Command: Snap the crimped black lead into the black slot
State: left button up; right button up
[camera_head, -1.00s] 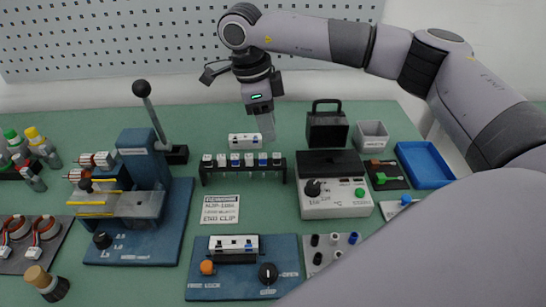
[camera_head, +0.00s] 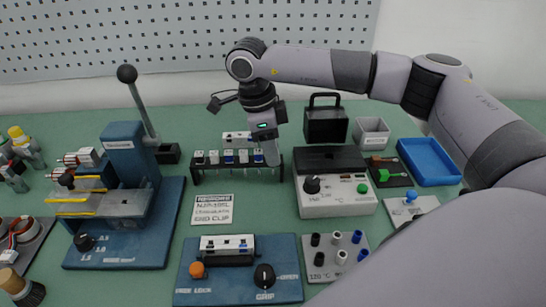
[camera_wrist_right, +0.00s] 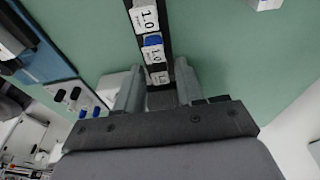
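A dark rack (camera_head: 190,178) holds a row of small white pieces with black or blue tops. Pieces labelled 1.0 (camera_wrist_right: 152,50) show in the right wrist view. My right gripper (camera_head: 271,158) is low at the rack's right end. In the right wrist view my right gripper (camera_wrist_right: 160,84) has its fingers apart, one on each side of the rack's end, with no clear grip on anything. A white terminal block (camera_head: 227,241) sits on the blue fixture (camera_head: 215,285). I cannot single out the black lead or the black slot. My left gripper is not in view.
A second white block (camera_head: 236,136) is behind the rack. A grey device (camera_head: 335,203) and a black case (camera_head: 325,125) stand close right of the gripper. A lever press (camera_head: 127,190) stands left. A blue tray (camera_head: 430,178) is far right.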

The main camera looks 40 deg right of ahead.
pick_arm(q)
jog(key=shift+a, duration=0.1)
pick_arm(e)
grip_shut()
jog(key=shift+r, duration=0.15)
jog(key=shift+r+p, duration=0.45)
jog(key=shift+r, duration=0.05)
jog(key=shift+r+p, duration=1.7)
jog(key=shift+r, duration=0.65)
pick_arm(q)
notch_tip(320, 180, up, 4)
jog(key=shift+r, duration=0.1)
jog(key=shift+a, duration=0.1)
pick_arm(e)
jog(key=shift+a+f, duration=0.1)
